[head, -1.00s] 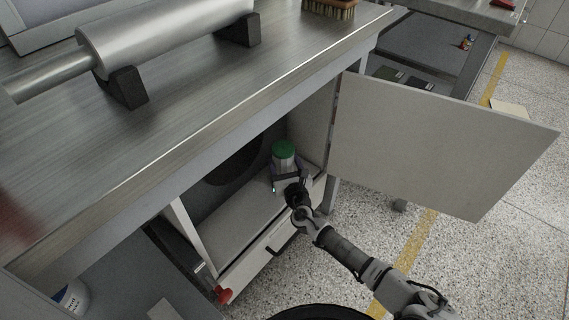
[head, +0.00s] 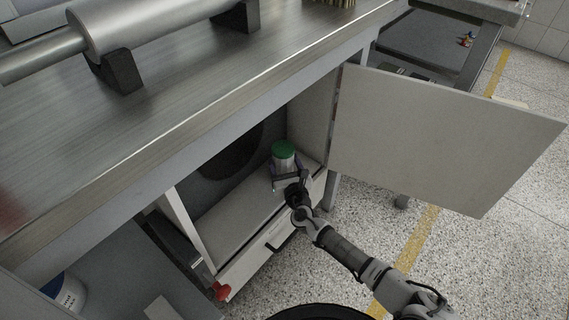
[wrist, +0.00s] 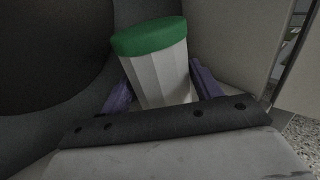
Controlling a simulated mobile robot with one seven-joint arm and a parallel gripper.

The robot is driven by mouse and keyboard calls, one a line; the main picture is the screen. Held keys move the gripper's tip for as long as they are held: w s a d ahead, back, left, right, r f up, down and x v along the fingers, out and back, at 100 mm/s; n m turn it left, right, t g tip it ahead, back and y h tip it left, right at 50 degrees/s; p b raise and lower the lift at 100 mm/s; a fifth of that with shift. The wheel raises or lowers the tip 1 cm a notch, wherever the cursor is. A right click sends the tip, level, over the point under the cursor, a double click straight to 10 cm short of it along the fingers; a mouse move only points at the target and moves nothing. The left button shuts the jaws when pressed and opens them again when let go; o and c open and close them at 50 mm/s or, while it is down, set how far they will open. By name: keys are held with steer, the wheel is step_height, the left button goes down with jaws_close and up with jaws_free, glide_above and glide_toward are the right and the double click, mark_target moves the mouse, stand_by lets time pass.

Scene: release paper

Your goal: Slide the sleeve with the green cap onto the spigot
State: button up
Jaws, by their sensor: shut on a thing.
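The sleeve (head: 284,162) is a pale, faceted cylinder with a green cap (head: 284,149) on top. It is inside the open cabinet under the workbench, near the right wall. It also shows in the wrist view (wrist: 161,77), upright with a slight tilt, between the two purple-grey fingers. My gripper (head: 287,172) is shut on the sleeve's lower part, reaching in from the front. The sleeve's lower end is hidden behind my gripper. I cannot make out the spigot in either view.
The cabinet door (head: 440,140) stands open on the right. A dark round shape (head: 232,155) is at the back of the cabinet. A drawer (head: 262,252) is below the shelf (head: 235,212). A metal roller (head: 140,25) lies on the bench. A white container (head: 65,293) stands lower left.

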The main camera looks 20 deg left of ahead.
steer(key=o, duration=1.3)
steer(key=v, duration=1.3)
steer(key=shift+s+d+p, duration=0.2)
steer(key=shift+s+p, duration=0.15)
steer(key=shift+p, duration=0.05)
